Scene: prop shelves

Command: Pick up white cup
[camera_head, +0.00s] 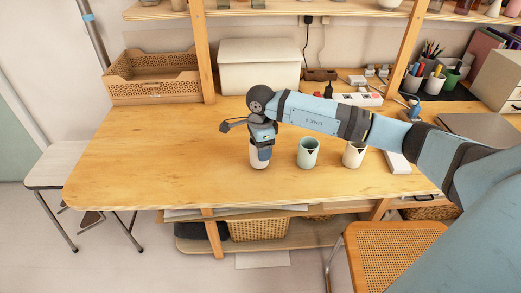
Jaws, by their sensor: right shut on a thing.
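A white cup (257,161) stands on the wooden table, below the end of my right arm. My right gripper (262,150) points down over this cup and is shut on it; the gripper hides much of its rim and front. A pale green cup (307,154) stands just to the right, with a dark mark near its rim. Another white cup (353,156) stands further right, its top partly behind my forearm. My left gripper is not in view.
The wooden table (150,160) is clear on its left side. A wicker chair (395,250) is at the front right.

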